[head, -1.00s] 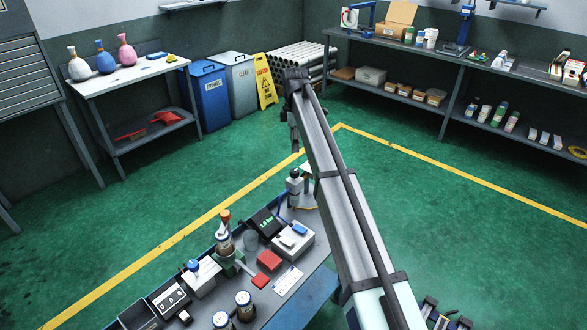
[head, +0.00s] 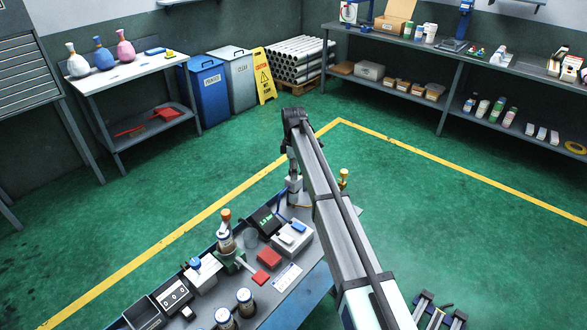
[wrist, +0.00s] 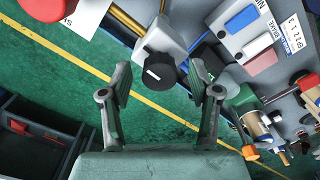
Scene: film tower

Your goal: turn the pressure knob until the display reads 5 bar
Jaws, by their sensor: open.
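The pressure knob (wrist: 159,72) is black with a white mark and sits on a light grey body (wrist: 163,41). In the wrist view my gripper (wrist: 159,84) is open, with one finger on each side of the knob and gaps on both sides. I cannot tell how far above it the fingertips are. In the head view my gripper (head: 292,168) points down over the regulator (head: 294,187) at the bench's far end; the knob is hidden there. The black display (head: 265,221) shows small green characters, too small to read surely.
A brass-coloured fitting (head: 343,178) stands right of my arm. Green floor beyond is clear.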

